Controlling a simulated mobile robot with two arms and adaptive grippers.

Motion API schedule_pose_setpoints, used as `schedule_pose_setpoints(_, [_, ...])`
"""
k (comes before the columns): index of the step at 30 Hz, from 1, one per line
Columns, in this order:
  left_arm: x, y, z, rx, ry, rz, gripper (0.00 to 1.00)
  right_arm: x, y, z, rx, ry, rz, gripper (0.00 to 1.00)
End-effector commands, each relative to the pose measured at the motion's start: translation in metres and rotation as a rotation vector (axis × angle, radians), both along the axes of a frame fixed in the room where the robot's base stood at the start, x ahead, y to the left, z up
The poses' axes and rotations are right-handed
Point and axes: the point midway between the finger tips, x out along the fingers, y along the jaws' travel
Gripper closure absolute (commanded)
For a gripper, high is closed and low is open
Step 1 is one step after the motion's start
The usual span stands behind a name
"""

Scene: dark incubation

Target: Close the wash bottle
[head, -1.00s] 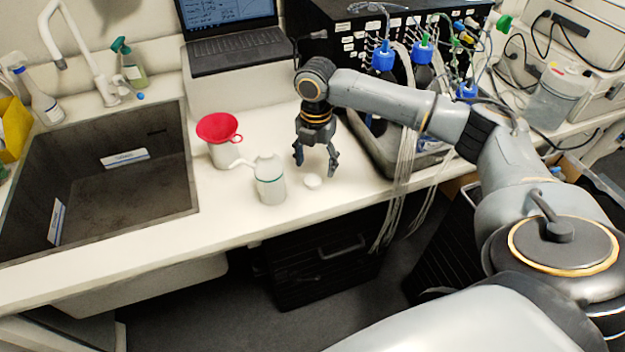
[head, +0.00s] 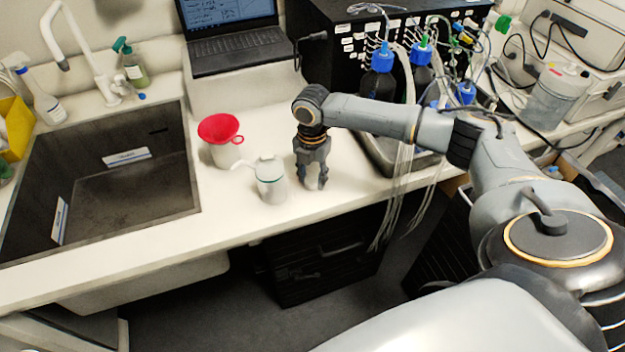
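The wash bottle (head: 270,186) stands upright on the white counter, whitish with a green line and a spout pointing left. My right gripper (head: 315,186) is low over the counter, just right of the bottle and apart from it. Its fingers point down and look close together. The small white cap is hidden at the fingertips. Whether the fingers grip it cannot be seen. My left gripper is not in view.
A white container with a red funnel (head: 219,128) stands behind and left of the bottle. The sink (head: 190,185) is to the left. A laptop (head: 240,50) is at the back. Blue-capped bottles (head: 381,75) and hanging tubes (head: 402,165) are to the right.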

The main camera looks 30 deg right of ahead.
Motion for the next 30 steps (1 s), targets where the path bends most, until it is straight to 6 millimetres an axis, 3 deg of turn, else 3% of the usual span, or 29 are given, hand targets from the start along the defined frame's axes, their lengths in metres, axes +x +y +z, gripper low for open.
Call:
schedule_pose_setpoints(11, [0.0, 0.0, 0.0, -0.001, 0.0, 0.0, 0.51, 0.0, 0.0, 0.001, -0.001, 0.001, 0.0, 0.72])
schedule_pose_setpoints(17, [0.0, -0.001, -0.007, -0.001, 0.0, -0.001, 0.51, 0.001, 0.0, 0.011, -0.001, -0.003, -0.001, 0.73])
schedule_pose_setpoints(21, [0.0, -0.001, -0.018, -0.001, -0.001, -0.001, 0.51, 0.001, 0.0, 0.03, 0.002, -0.005, -0.001, 0.73])
schedule_pose_setpoints(30, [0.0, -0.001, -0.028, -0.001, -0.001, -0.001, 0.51, -0.028, 0.045, 0.092, 0.001, -0.004, 0.006, 0.73])
